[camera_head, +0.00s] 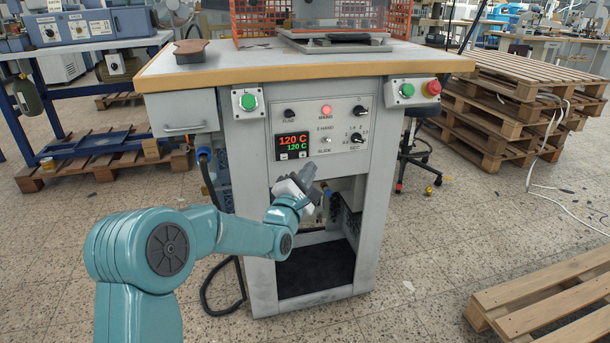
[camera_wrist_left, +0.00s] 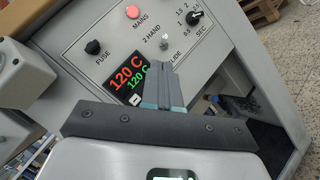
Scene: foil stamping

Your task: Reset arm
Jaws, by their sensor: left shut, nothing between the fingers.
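My left arm reaches in from the left in the head view. My left gripper (camera_head: 305,174) is in front of the foil stamping machine's control panel (camera_head: 349,149), just below the temperature display (camera_head: 292,146), which reads 120 C in red and green. In the left wrist view my shut, empty fingers (camera_wrist_left: 166,66) point up the panel, beside the display (camera_wrist_left: 129,77). The toggle switch (camera_wrist_left: 165,43) shows just beyond the fingertips. Whether the fingers touch the panel cannot be told. My right gripper is not in view.
The machine's table top (camera_head: 250,67) juts out above the panel. A green button (camera_head: 248,102) and a red emergency button (camera_head: 433,87) sit on its front. Pallets (camera_head: 520,105) stand at the right, and another pallet (camera_head: 550,300) lies at lower right. The floor at left is open.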

